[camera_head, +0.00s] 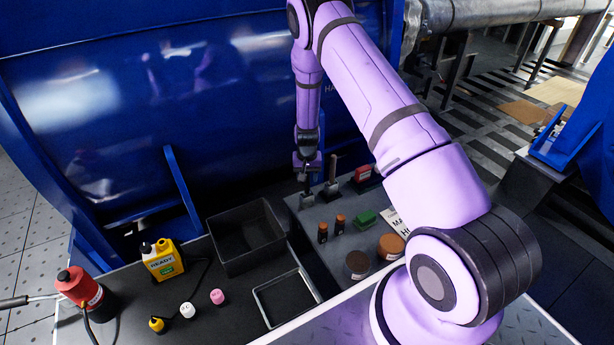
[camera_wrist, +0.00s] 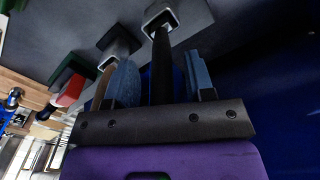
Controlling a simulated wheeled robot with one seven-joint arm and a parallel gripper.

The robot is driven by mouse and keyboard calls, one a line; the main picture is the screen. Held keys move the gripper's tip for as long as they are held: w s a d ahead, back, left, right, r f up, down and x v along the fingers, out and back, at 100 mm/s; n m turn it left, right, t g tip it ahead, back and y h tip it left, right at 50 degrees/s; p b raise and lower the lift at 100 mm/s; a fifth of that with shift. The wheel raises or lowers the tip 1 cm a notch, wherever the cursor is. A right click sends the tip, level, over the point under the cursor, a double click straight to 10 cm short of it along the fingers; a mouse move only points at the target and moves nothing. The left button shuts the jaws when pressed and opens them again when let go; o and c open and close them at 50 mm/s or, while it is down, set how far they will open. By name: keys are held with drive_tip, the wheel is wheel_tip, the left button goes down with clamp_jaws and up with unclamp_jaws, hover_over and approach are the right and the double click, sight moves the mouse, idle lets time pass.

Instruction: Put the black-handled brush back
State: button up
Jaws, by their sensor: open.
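My gripper is open around the handle. In the head view my gripper (camera_head: 307,163) is above that holder (camera_head: 307,199), at the back left of the grey bench top (camera_head: 300,222); the brush itself is hard to make out there.
A wooden-handled brush (camera_head: 333,168) stands in a neighbouring holder (camera_head: 331,191), close to my gripper. An empty black bin (camera_head: 246,238) stands left; a blue tank (camera_head: 200,90) rises behind.

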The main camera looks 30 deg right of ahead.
drive_tip(key=s+a+r+n+t, duration=0.1)
drive_tip(key=s+a+r, duration=0.1)
drive_tip(key=r, duration=1.2)
drive_tip(key=s+a+r, duration=0.1)
drive_tip(key=r, duration=1.3)
drive_tip(key=s+a+r+n+t, duration=0.1)
drive_tip(key=s+a+r, duration=0.1)
drive_tip(key=s+r, duration=0.35)
drive_tip(key=s+a+r, duration=0.1)
drive_tip(key=s+r, duration=0.2)
drive_tip(key=r, duration=0.6)
drive_tip(key=s+a+r+n+t, duration=0.1)
drive_tip(key=s+r, duration=0.2)
drive_tip(key=s, duration=0.6)
drive_tip(key=s+a+r+n+t, duration=0.1)
drive_tip(key=s+r, duration=0.3)
drive_tip(key=s, duration=0.5)
drive_tip(key=s+a+r+n+t, duration=0.1)
drive_tip(key=s+r, duration=0.2)
drive_tip(key=s, duration=0.6)
drive_tip(key=shift+s+a+r, duration=0.25)
drive_tip(key=shift+a+r, duration=0.05)
drive_tip(key=shift+r, duration=0.1)
drive_tip(key=shift+c, duration=0.6)
